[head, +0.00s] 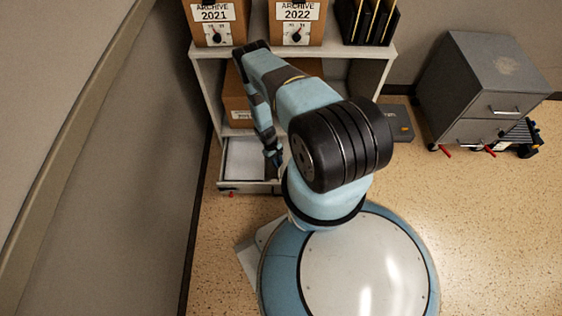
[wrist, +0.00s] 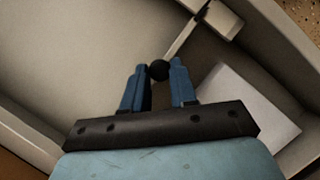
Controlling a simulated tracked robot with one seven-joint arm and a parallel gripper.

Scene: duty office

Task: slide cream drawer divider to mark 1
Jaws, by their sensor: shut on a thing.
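The open drawer (head: 222,187) is pulled out low at the front of the shelf unit. It also fills most of the wrist view (wrist: 75,50). The cream divider (wrist: 184,38) shows as a thin strip running up and right from a round black knob (wrist: 159,70). My gripper (wrist: 159,78) is shut on this knob, with one blue finger on each side. In the head view my gripper (head: 273,158) points down into the right part of the drawer, and my arm hides the divider there. I cannot make out mark 1 in either view.
A white sheet or block (wrist: 240,108) lies in the drawer to the right of my fingers. The shelf unit (head: 372,52) stands behind, with archive boxes (head: 214,22) on top. A grey cabinet (head: 480,85) stands at right.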

